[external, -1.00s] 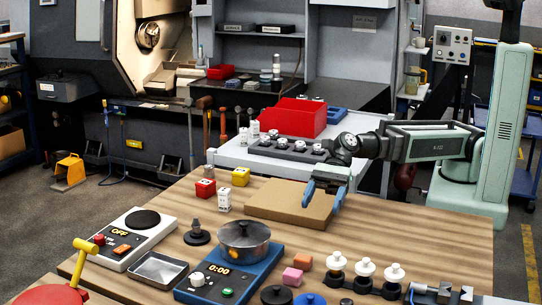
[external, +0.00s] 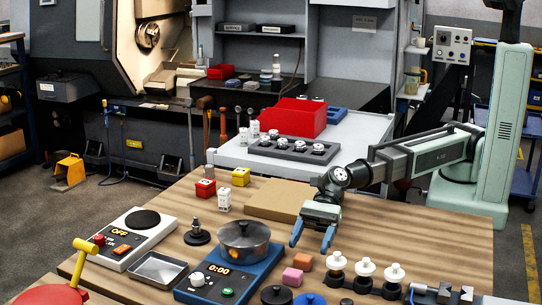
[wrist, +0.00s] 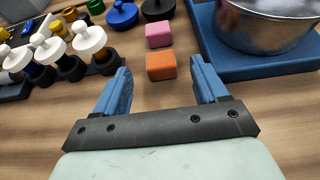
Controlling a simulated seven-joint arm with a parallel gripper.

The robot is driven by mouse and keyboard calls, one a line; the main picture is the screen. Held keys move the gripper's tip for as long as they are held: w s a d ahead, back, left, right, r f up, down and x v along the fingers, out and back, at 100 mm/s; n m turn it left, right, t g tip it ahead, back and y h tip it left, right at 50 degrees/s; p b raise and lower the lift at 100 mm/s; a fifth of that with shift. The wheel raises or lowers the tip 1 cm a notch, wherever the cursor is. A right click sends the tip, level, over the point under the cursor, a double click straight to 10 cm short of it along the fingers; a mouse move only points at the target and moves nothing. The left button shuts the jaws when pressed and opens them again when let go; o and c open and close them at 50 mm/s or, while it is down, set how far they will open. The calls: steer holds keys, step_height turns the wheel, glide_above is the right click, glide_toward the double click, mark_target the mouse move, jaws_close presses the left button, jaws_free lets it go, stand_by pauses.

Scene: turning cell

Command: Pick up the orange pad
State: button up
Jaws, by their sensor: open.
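The orange pad (external: 303,261) is a small orange block on the wooden table, right of the blue scale with the pot. In the wrist view the orange pad (wrist: 160,66) lies ahead of my fingertips, between their lines and apart from them. A pink block (external: 292,276) sits right beside it; it also shows in the wrist view (wrist: 159,36). My gripper (external: 311,241) has blue fingers, is open and empty, and hangs above the table just behind the orange pad. Its fingers also show in the wrist view (wrist: 160,90).
The steel pot (external: 245,240) on the blue scale (external: 216,285) stands close on the left. White-topped holders (external: 365,268) stand close on the right. Black and blue discs (external: 277,295) lie in front. A cardboard sheet (external: 270,203) lies behind.

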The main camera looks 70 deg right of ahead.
mark_target(304, 256)
steer(key=shift+x, duration=2.7)
steer(key=shift+d+f, duration=0.1)
steer(key=c, duration=1)
steer(key=shift+c, duration=0.2)
